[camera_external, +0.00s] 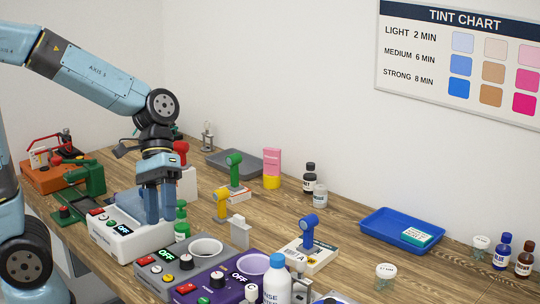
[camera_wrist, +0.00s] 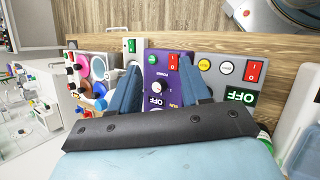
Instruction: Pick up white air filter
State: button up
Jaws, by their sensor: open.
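I cannot tell for sure which object is the white air filter. A small pale upright block (camera_external: 239,232) stands on the table right of my gripper and may be it. My gripper (camera_external: 160,218) points down over the white machine with an OFF display (camera_external: 124,230). Its blue fingers are apart with nothing seen between them. In the wrist view, my gripper (camera_wrist: 162,92) shows two spread fingers with the purple machine (camera_wrist: 165,65) behind and between them. A dark bar across the front hides part of that view.
A grey machine (camera_external: 178,268) and several bottles, including a large white one (camera_external: 277,280), crowd the front. Coloured stands, such as the blue one (camera_external: 308,228), are upright behind. A blue tray (camera_external: 375,233) lies at the right.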

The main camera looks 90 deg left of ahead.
jog(key=w+a+f+n+t+h, duration=0.4)
jog(key=w+a+n+h, duration=0.1)
jog(key=w+a+n, duration=0.35)
jog(key=n+t, duration=0.8)
send_over(244, 222)
jog(key=v, duration=0.3)
jog(key=shift+h, duration=0.4)
notch_tip(244, 222, down, 5)
jog(key=shift+a+f, duration=0.1)
jog(key=shift+f, duration=1.75)
notch_tip(244, 222, down, 4)
jog(key=shift+r, duration=0.15)
jog(key=shift+x, duration=1.6)
jog(key=shift+r, duration=0.1)
jog(key=shift+c, duration=0.5)
grip_shut()
